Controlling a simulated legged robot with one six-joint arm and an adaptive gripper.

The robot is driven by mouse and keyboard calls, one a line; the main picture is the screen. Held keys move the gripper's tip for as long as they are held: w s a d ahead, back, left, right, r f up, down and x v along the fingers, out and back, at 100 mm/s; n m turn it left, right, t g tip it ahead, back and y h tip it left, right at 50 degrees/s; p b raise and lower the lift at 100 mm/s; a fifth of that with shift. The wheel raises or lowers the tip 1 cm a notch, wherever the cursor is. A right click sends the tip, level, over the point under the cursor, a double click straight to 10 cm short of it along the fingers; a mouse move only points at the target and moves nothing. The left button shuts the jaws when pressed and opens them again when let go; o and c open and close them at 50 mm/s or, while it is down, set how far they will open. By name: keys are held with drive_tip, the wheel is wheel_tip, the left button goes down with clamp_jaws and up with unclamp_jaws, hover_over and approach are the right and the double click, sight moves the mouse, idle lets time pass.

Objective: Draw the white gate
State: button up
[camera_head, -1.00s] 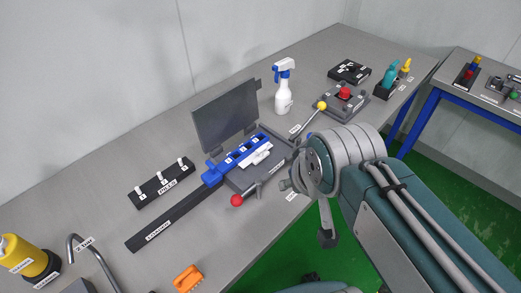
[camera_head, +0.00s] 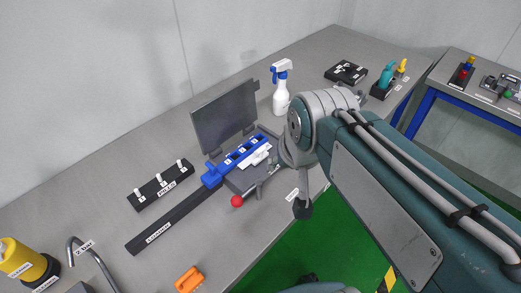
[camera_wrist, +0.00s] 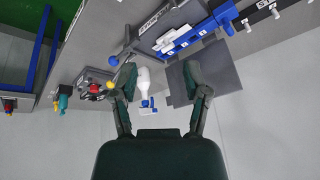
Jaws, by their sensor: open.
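A white piece (camera_head: 258,155), which looks like the white gate, lies against the blue numbered strip (camera_head: 240,152) on the grey metering device (camera_head: 243,181). It also shows in the wrist view (camera_wrist: 177,34) near the top, beside the blue strip. My gripper (camera_wrist: 165,88) is open and empty in the wrist view, its two dark fingers spread, apart from the white piece. In the head view my arm covers the right side of the device, and the fingertips are hidden.
An upright grey plate (camera_head: 225,116) stands behind the device. A red-knobbed lever (camera_head: 237,201) sticks out in front. A spray bottle (camera_head: 281,95) stands behind my wrist. A black rack with white pegs (camera_head: 161,187) lies to the left. The front bench is mostly clear.

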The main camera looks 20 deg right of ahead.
drive_tip(key=w+m+g, duration=0.1)
drive_tip(key=w+m, duration=0.3)
drive_tip(key=w, duration=0.4)
drive_tip(key=m+g, duration=0.2)
drive_tip(key=m, duration=0.4)
approach(261, 148)
drive_tip(key=shift+y, duration=0.4)
drive_tip(key=f, duration=0.3)
drive_tip(key=w+f, duration=0.1)
drive_tip(key=f, duration=0.7)
drive_tip(key=shift+w+a, duration=0.1)
drive_tip(key=shift+w, duration=0.25)
drive_tip(key=shift+c, duration=0.4)
